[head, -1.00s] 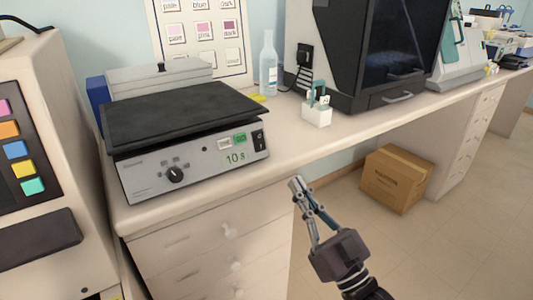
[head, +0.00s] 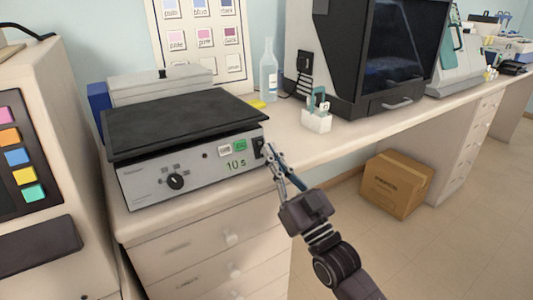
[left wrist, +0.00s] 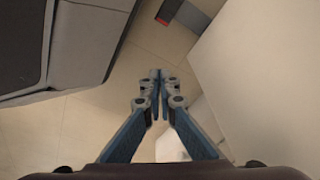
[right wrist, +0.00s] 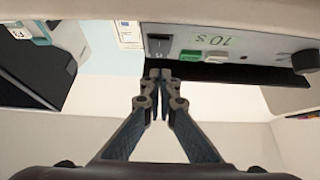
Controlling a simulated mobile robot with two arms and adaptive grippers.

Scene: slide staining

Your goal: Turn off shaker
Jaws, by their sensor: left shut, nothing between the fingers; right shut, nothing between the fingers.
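The shaker (head: 146,190) is a grey box with a black flat platform (head: 180,116) on top, standing on the left of the bench. Its front panel has a dark knob (head: 175,181), a green indicator (head: 240,145), a "10 s" marking and a black rocker switch (head: 258,147) at the right end. The switch also shows in the right wrist view (right wrist: 158,48). My right gripper (head: 268,149) is shut and empty, its tips close to the switch; I cannot tell whether they touch it. My left gripper (left wrist: 155,76) is shut and empty, seen only in the left wrist view above the floor.
A white holder with tools (head: 316,121), a clear bottle (head: 268,72) and a dark-fronted cabinet (head: 405,55) stand right of the shaker. A machine with coloured buttons (head: 50,110) is at the left. A cardboard box (head: 396,184) sits on the floor under the bench.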

